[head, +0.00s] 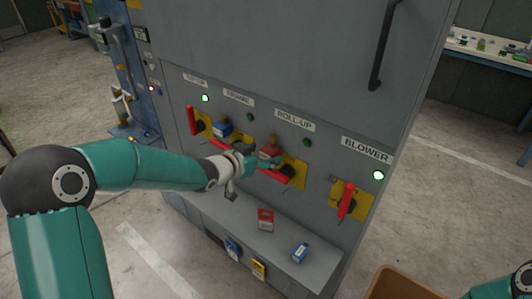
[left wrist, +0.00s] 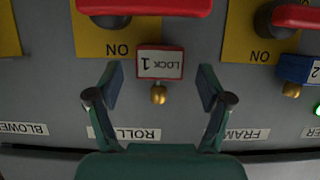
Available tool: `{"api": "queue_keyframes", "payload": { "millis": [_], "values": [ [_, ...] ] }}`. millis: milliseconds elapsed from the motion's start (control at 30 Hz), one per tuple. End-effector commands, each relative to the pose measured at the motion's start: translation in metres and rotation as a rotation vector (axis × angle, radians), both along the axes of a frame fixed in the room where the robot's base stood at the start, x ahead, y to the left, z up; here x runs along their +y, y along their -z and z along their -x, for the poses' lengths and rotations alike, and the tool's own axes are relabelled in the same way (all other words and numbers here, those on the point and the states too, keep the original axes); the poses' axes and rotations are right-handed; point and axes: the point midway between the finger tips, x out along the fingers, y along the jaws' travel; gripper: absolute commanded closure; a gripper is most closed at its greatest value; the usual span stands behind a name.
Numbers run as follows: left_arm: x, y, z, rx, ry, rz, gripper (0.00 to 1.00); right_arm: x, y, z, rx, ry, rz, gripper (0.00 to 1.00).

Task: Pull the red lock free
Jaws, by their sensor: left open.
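A red lock (head: 270,151) sits on the yellow switch plate under the ROLL-UP label on the grey cabinet. In the left wrist view the red lock (left wrist: 160,62) appears upside down, reads LOCK 1 and has a brass-coloured stub. My left gripper (head: 252,162) is in front of the cabinet by this switch, partly covering it. In the left wrist view its two fingers (left wrist: 161,80) are spread, one on each side of the lock, with visible gaps. It holds nothing. My right gripper is out of view.
A red handle (head: 276,174) lies right by the lock. A blue lock (head: 222,128) sits on the neighbouring plate. The BLOWER handle (head: 346,202) is to the right. A brown bin (head: 395,283) stands bottom right.

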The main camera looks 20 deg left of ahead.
Motion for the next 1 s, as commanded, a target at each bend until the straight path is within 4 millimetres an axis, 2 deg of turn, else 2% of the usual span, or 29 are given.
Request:
{"api": "queue_keyframes", "payload": {
  "millis": [200, 500, 933, 967, 1000],
  "values": [
    [-0.0049, 0.0053, -0.0126, 0.0, -0.001, 0.0, 0.21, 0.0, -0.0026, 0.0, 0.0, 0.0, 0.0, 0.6],
    [-0.0051, 0.006, -0.0136, 0.0, -0.001, 0.0, 0.22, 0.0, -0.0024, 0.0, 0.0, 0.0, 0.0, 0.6],
    [-0.005, 0.0059, -0.0133, -0.001, -0.001, 0.0, 0.94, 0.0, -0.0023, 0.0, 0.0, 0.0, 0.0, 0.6],
    [-0.005, 0.0059, -0.0133, 0.0, -0.001, 0.0, 0.52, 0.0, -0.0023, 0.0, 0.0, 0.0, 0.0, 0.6],
    [-0.005, 0.0059, -0.0133, -0.001, -0.001, 0.0, 0.59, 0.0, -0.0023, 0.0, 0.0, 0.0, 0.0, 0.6]
  ]
}}
